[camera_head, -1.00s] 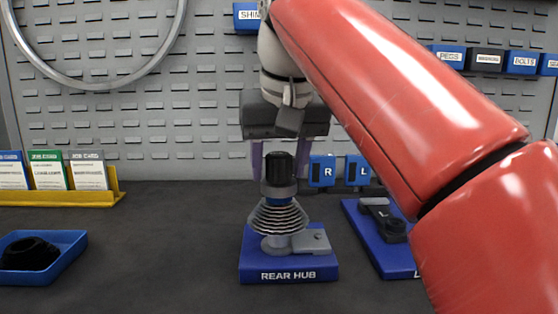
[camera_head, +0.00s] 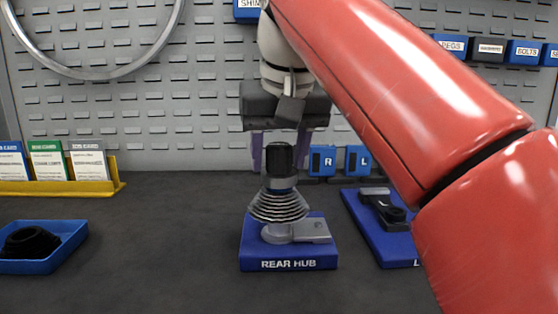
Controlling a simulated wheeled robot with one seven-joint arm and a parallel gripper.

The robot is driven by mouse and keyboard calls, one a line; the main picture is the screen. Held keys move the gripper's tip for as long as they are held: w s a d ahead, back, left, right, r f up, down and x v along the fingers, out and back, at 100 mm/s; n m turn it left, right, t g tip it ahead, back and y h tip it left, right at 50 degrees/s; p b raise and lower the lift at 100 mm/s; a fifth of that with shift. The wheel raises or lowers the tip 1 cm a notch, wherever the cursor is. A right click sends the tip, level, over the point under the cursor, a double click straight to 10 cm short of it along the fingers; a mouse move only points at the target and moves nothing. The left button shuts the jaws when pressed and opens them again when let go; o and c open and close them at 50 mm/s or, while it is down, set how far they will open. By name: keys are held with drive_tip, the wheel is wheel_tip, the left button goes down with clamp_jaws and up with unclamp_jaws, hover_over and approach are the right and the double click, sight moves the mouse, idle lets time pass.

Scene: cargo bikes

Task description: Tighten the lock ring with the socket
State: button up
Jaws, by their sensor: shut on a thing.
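The black socket (camera_head: 280,158) stands upright over the rear hub, its grey lower collar directly above a stack of silver sprockets (camera_head: 279,206). My gripper (camera_head: 280,150) points down from above, with its purple fingers on both sides of the socket's black top, shut on it. The sprockets sit on a grey post on the blue rear hub stand (camera_head: 288,264), labelled REAR HUB. The lock ring cannot be told apart; the socket covers the top of the stack.
A second blue stand (camera_head: 398,250) with dark and grey parts is at right, partly behind my red arm. A blue tray (camera_head: 62,263) holding a black part is at left. A yellow card rack (camera_head: 60,188) stands at the back. Dark bench between is clear.

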drive_tip(key=shift+f, duration=0.1)
drive_tip(key=shift+c, duration=0.5)
drive_tip(key=m+h+p, duration=0.1)
drive_tip(key=m, duration=0.3)
drive_tip(key=shift+h+p, duration=0.3)
drive_tip(key=shift+p, duration=0.05)
drive_tip(key=shift+f+m+h, duration=0.1)
drive_tip(key=shift+m+h, duration=0.3)
drive_tip(key=shift+m, duration=0.8)
drive_tip(key=shift+r, duration=1)
drive_tip(key=shift+r, duration=0.1)
